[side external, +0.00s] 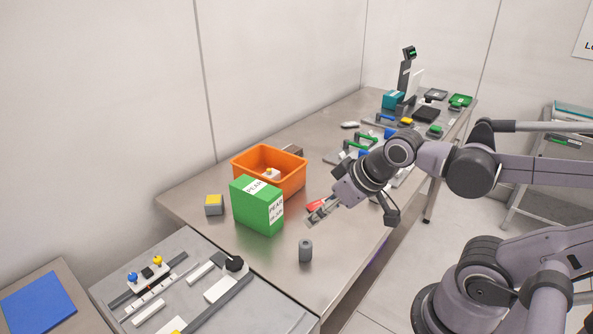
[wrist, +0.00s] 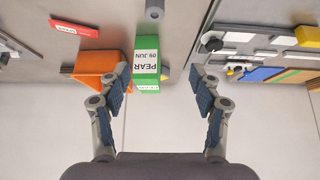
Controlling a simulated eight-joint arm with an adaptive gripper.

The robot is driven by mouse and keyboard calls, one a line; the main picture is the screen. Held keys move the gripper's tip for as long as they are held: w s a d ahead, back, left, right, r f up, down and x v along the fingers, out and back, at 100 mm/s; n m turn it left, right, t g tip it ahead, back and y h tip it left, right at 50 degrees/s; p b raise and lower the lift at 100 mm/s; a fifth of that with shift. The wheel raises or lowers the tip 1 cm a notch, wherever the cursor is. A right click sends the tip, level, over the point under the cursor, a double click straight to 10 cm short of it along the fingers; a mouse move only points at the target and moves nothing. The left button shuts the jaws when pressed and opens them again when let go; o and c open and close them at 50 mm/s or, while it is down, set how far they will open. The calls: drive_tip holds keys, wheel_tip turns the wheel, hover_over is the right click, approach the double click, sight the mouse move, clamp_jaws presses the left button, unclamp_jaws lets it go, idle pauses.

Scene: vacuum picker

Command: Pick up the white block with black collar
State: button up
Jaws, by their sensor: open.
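The white block with black collar cannot be singled out with certainty. The closest match is a white block (side external: 220,289) beside a black round part (side external: 235,263) on the grey board at lower left; a white piece next to a black round part (wrist: 212,44) also shows at upper right in the wrist view. My gripper (side external: 318,213) is over the steel table, right of the green box and well apart from that board. In the wrist view my gripper (wrist: 160,78) has its two fingers spread, with nothing held between them.
A green PEAR box (side external: 257,206) stands in front of an orange bin (side external: 245,160) holding a small white and yellow item. A grey cylinder (side external: 305,251), a grey-yellow block (side external: 214,205) and a red item (side external: 317,204) are nearby. Several tools crowd the table's far end.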

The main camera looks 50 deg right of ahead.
drive_tip(key=w+d+m+g+h, duration=0.35)
drive_tip(key=d+m, duration=0.55)
drive_tip(key=d, duration=0.6)
drive_tip(key=d+f+m+g, duration=0.1)
drive_tip(key=d+f+m, duration=0.1)
drive_tip(key=d, duration=0.3)
drive_tip(key=s+d+f+m+g, duration=0.1)
drive_tip(key=d+m, duration=0.3)
drive_tip(key=d, duration=0.2)
drive_tip(key=s+d+f+m+g+h, duration=0.1)
drive_tip(key=d+f+m+g, duration=0.1)
drive_tip(key=d, duration=0.3)
drive_tip(key=shift+s+d+f+m, duration=0.15)
drive_tip(key=shift+d+f+m, duration=0.15)
drive_tip(key=shift+m, duration=0.6)
drive_tip(key=x, duration=0.4)
drive_tip(key=shift+d+f, duration=0.1)
drive_tip(key=shift+f, duration=0.3)
drive_tip(key=shift+a+x, duration=0.1)
drive_tip(key=shift+x, duration=1.3)
drive_tip(key=shift+a+x, duration=0.15)
drive_tip(key=shift+x, duration=1.25)
drive_tip(key=shift+f, duration=0.1)
